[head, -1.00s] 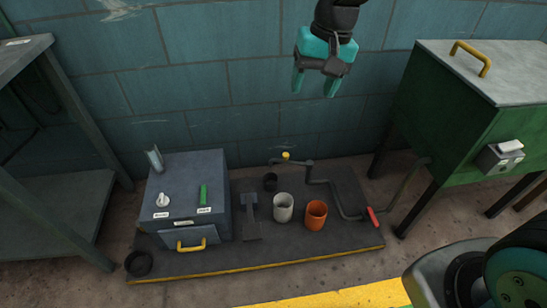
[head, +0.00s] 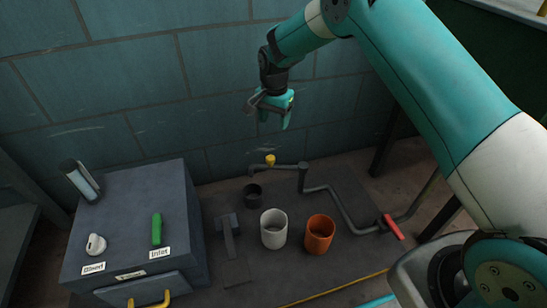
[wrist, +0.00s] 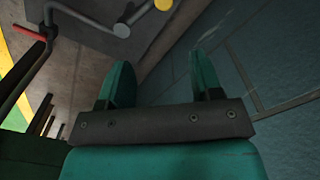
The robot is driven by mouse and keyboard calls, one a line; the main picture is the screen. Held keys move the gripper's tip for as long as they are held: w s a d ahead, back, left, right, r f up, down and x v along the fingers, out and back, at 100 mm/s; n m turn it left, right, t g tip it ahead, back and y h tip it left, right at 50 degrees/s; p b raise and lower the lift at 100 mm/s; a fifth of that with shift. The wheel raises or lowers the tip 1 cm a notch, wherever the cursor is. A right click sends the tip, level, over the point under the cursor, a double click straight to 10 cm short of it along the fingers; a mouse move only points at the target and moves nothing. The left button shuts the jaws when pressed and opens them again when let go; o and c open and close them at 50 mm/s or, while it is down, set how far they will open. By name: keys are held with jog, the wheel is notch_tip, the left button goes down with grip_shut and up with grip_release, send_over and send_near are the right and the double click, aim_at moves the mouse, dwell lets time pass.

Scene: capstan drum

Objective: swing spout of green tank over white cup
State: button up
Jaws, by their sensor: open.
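The spout (head: 283,167) is a thin dark pipe with a yellow knob (head: 270,159) near its free left end. It joins an upright post (head: 303,180) on a bent pipe that runs right to a red handle (head: 393,227). The spout's end appears just behind or above a small black cup (head: 253,198). The white cup (head: 273,232) stands upright in front, apart from the spout. The green tank (head: 490,55) is mostly hidden at the upper right. My gripper (head: 275,118) is open and empty, above the knob; the wrist view shows the knob (wrist: 163,4) at the top edge.
An orange cup (head: 319,235) stands right of the white cup. A grey box (head: 135,220) with a white knob and green lever stands at the left. The wall (head: 150,90) is close behind my gripper.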

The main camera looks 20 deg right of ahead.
aim_at(271, 157)
jog(key=f+b, duration=0.2)
jog(key=f, duration=0.3)
jog(key=a+f+b, duration=0.1)
jog(key=f+b, duration=0.1)
jog(key=f, duration=0.3)
jog(key=f+b, duration=0.2)
jog(key=f, duration=0.3)
jog(key=shift+a, duration=0.2)
